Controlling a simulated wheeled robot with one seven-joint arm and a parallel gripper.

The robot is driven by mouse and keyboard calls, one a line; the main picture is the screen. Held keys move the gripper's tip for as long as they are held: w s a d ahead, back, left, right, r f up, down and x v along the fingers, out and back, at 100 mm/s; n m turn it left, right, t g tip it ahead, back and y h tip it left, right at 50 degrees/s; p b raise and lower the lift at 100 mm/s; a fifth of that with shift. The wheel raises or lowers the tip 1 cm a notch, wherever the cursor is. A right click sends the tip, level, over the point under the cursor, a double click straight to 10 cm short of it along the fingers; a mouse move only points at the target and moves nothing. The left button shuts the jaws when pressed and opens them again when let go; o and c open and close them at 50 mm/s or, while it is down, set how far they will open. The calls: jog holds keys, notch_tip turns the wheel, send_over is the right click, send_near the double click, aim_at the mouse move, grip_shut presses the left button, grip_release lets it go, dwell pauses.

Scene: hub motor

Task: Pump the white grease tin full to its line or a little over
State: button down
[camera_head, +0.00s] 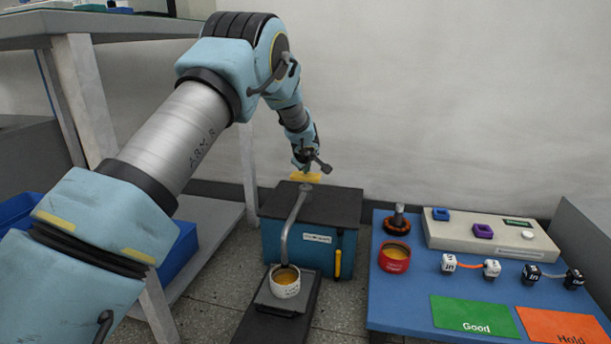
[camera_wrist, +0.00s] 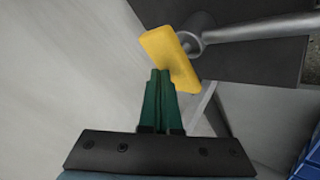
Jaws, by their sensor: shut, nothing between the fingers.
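The white grease tin (camera_head: 285,284) stands upright on a dark plate under the curved spout (camera_head: 294,222) of a blue pump box with a dark top (camera_head: 328,204). Yellowish grease shows inside the tin; I cannot make out its line. A yellow pump handle (camera_head: 305,177) sits above the box top, and it also shows in the wrist view (camera_wrist: 169,56) beside the grey pipe. My gripper (camera_wrist: 160,73) is shut and empty, with its green fingertips close to the yellow handle. I cannot tell whether they touch it. In the head view my gripper is small at the handle.
A blue table (camera_head: 398,315) at the right holds a red tin (camera_head: 394,257), a grey device panel (camera_head: 490,236), a green "Good" mat (camera_head: 474,316), an orange "Hold" mat (camera_head: 562,325) and small connectors. A shelf table (camera_head: 85,28) stands at the left. A wall is behind the pump.

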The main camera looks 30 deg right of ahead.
aim_at(306, 176)
jog(key=shift+f+b, duration=1.25)
jog(key=shift+b, duration=0.1)
dwell(1.0)
jog(key=shift+r, duration=0.1)
jog(key=shift+r+p, duration=1.15)
jog(key=shift+r, duration=0.8)
jog(key=shift+r, duration=0.1)
jog(key=shift+r+p, duration=1.6)
jog(key=shift+r, duration=0.85)
